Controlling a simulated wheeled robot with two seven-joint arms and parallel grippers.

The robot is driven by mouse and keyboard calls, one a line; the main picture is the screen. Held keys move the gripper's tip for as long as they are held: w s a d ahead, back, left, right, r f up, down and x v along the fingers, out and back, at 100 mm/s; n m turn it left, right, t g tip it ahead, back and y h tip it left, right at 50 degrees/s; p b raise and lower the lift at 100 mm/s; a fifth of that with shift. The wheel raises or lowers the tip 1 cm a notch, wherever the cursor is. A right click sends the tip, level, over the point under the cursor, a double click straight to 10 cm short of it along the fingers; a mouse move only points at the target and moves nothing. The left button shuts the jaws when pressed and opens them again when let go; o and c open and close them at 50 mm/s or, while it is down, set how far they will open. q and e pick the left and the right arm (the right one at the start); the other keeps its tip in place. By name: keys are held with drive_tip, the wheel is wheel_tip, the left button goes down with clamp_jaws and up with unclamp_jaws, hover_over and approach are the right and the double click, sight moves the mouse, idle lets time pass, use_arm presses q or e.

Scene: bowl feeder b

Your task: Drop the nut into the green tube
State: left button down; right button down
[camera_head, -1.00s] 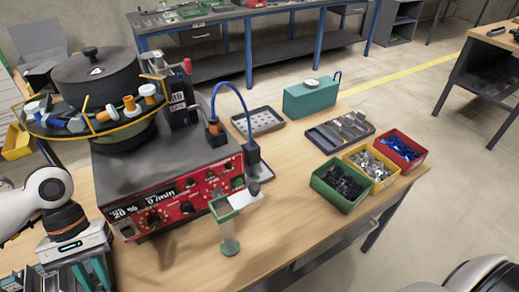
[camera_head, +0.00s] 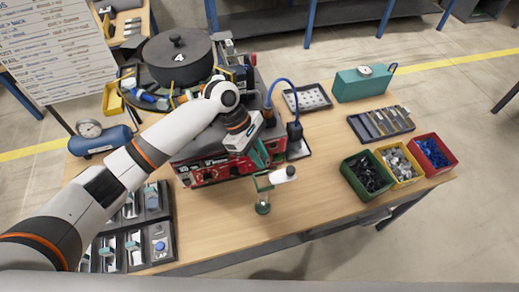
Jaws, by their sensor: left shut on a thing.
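The green tube (camera_head: 263,196) is a clear tube with a green square rim on top and a round green base. It stands upright on the workbench, in front of the red feeder control box. My left gripper (camera_head: 268,164) reaches in from the left, tilted down, just above and behind the tube's rim. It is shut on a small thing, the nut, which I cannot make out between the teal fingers. My right gripper is not in view.
A white cylinder-like piece (camera_head: 284,174) sits by the tube's rim. The bowl feeder (camera_head: 178,58) and control box (camera_head: 208,175) stand behind. Green (camera_head: 362,187), yellow (camera_head: 413,178) and red (camera_head: 440,165) bins stand to the right.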

use_arm(q)
drive_tip(key=shift+s, duration=0.1)
wheel_tip(320, 180, down, 7)
drive_tip(key=b, duration=0.1)
drive_tip(key=shift+f, duration=0.2)
idle(0.5)
idle(0.5)
drive_tip(key=c, duration=1.2)
unclamp_jaws()
